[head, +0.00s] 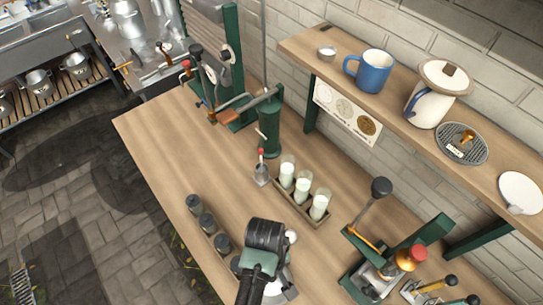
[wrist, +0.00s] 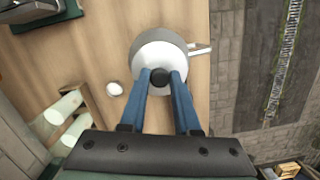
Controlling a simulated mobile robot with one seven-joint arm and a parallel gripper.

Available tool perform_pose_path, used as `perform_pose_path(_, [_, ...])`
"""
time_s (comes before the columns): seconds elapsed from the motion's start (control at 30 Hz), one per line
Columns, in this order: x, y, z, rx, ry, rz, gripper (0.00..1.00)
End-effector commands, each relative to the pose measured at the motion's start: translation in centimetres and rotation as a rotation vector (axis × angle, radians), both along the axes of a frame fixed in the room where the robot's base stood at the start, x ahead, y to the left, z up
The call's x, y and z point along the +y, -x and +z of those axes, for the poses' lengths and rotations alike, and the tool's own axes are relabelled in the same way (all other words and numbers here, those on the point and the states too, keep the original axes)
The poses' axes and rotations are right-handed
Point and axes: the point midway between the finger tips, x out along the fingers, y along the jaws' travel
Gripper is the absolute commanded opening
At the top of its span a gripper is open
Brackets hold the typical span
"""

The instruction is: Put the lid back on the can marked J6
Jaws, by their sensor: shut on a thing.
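My gripper (wrist: 160,82) is shut on the black knob (wrist: 160,76) of a round, pale lid (wrist: 160,57) in the wrist view. The two blue fingers stand on either side of the knob. A grey wall and a pale, two-pronged handle (wrist: 201,48) show at the lid's far edge. I cannot tell whether the lid rests on a can or hangs above one. In the head view the pale round thing (head: 283,291) shows at the bottom, partly hidden by my arm. No J6 marking is legible.
A wooden crate (head: 303,209) of milk bottles stands on the bench (head: 165,140). Several dark cylinders (head: 207,222) line its front edge. A lever press (head: 378,268) stands to the right. The shelf (head: 400,108) holds a blue mug (head: 374,71) and a white canister (head: 429,104). A small white round thing (wrist: 114,88) lies nearby.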

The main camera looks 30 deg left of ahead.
Motion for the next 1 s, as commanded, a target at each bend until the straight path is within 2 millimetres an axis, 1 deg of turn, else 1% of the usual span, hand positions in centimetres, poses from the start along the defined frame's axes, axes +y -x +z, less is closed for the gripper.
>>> perform_pose_path(0.23, [-0.01, -0.02, -0.02, 0.0, 0.0, 0.0, 0.0])
perform_pose_path(0.27, [-0.01, -0.02, -0.02, 0.0, 0.0, -0.001, 0.34])
perform_pose_path(0.3, [-0.01, -0.02, -0.02, 0.0, 0.0, -0.001, 0.41])
perform_pose_path(0.43, [-0.01, -0.02, -0.01, 0.0, 0.0, -0.001, 0.65])
perform_pose_path(0.63, [-0.01, -0.02, -0.02, 0.0, 0.0, -0.001, 0.65])
perform_pose_path(0.67, [-0.01, -0.01, -0.02, 0.0, 0.0, -0.001, 0.67])
perform_pose_path(0.8, [-0.01, -0.01, -0.02, 0.0, 0.0, -0.001, 0.92])
perform_pose_path(0.83, [-0.01, -0.01, -0.02, 0.0, 0.0, -0.001, 0.95])
perform_pose_path(1.0, [-0.01, -0.01, -0.02, 0.0, 0.0, -0.001, 0.95])
